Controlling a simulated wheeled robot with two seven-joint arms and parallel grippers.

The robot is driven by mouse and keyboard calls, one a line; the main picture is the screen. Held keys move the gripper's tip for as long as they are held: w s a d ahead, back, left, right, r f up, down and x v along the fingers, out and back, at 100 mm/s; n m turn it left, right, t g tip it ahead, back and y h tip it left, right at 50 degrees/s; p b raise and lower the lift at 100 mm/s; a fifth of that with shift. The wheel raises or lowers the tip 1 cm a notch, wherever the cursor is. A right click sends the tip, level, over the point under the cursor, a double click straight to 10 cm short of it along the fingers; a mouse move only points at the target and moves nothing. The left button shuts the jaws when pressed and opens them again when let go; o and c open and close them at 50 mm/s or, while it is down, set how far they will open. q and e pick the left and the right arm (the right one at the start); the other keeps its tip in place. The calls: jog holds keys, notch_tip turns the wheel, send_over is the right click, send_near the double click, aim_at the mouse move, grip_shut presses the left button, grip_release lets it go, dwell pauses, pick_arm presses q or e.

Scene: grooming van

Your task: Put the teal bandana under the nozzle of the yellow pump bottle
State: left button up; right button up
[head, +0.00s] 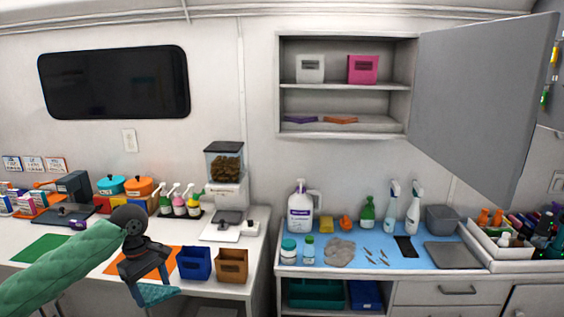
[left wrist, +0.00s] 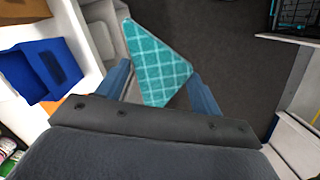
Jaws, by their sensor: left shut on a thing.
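The teal bandana (left wrist: 155,65) is a checked triangle between the two blue fingers of my left gripper (left wrist: 160,88) in the left wrist view. In the head view my left gripper (head: 152,287) points down at the front edge of the white counter, shut on the bandana (head: 158,294), which is partly hidden. My right gripper is not in view.
A blue bin (head: 195,264) and a brown bin (head: 232,266) stand right of my left gripper. An orange mat (head: 165,258) and a green mat (head: 40,249) lie on the counter. A kibble dispenser (head: 226,180) stands right of the pump bottles. Dark floor shows below the bandana.

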pick_arm(q)
jog(key=shift+s+d+r, duration=0.1)
jog(key=shift+r, duration=0.1)
jog(key=shift+w+a+f+m, duration=0.2)
jog(key=shift+f+m, duration=0.05)
jog(key=shift+m, duration=0.15)
jog(key=shift+w+a+f, duration=0.25)
jog(key=shift+m, duration=0.4)
jog(key=shift+r, duration=0.15)
jog(key=shift+s+d+r+m, duration=0.15)
jog(key=shift+s+m, duration=0.05)
jog(key=shift+m, duration=0.7)
jog(key=shift+w+a+f+m+g, duration=0.2)
jog(key=shift+m+g, duration=0.1)
jog(key=shift+m, duration=0.1)
jog(key=shift+f+m, duration=0.3)
jog(key=shift+m, duration=0.3)
jog(key=s+d+f+m, duration=0.2)
jog(key=d+f+m, duration=0.1)
jog(key=d+f, duration=0.2)
jog(key=s+d+f+m+y, duration=0.1)
jog(key=s+d+f+m, duration=0.2)
jog(key=d, duration=0.5)
notch_tip(320, 180, down, 3)
jog(key=shift+s+d+r+m, duration=0.2)
jog(key=shift+d+m, duration=0.05)
jog(key=shift+m, duration=0.25)
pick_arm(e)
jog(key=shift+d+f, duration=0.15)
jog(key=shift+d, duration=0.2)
